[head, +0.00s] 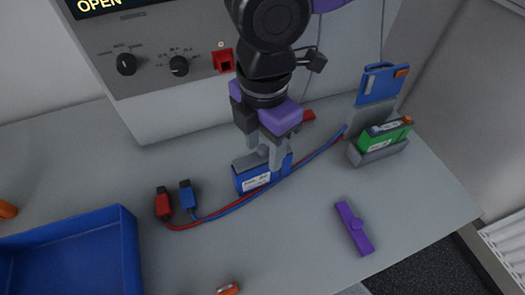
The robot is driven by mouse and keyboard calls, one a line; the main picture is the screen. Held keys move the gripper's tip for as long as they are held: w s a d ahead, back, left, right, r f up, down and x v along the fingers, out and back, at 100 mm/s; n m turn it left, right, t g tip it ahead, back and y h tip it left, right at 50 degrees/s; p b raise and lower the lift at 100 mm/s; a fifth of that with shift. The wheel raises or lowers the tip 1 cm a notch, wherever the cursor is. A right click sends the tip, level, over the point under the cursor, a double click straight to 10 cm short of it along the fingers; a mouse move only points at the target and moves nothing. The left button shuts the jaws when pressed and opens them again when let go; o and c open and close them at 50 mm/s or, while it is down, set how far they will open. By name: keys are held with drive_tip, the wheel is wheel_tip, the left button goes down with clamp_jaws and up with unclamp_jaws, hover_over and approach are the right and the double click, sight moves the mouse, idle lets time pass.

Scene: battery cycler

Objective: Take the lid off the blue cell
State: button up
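The blue cell (245,183) stands on the grey bench near the middle of the head view, with a white label on its front. My gripper (264,158) points down right over it. Its two grey fingers are apart, and their tips reach the top of the cell. The fingers hide most of the cell's top, so I cannot make out the lid or tell whether they touch or clamp it.
Red (163,205) and blue (187,196) lead clips lie left of the cell; their cables run past its front. A green cell (388,136) sits in a grey holder at right. A purple bar (355,228) lies front right. A blue tray (130,240) is front left. The cycler panel (150,75) stands behind.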

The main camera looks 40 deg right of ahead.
clamp_jaws()
drive_tip(key=shift+r, duration=0.1)
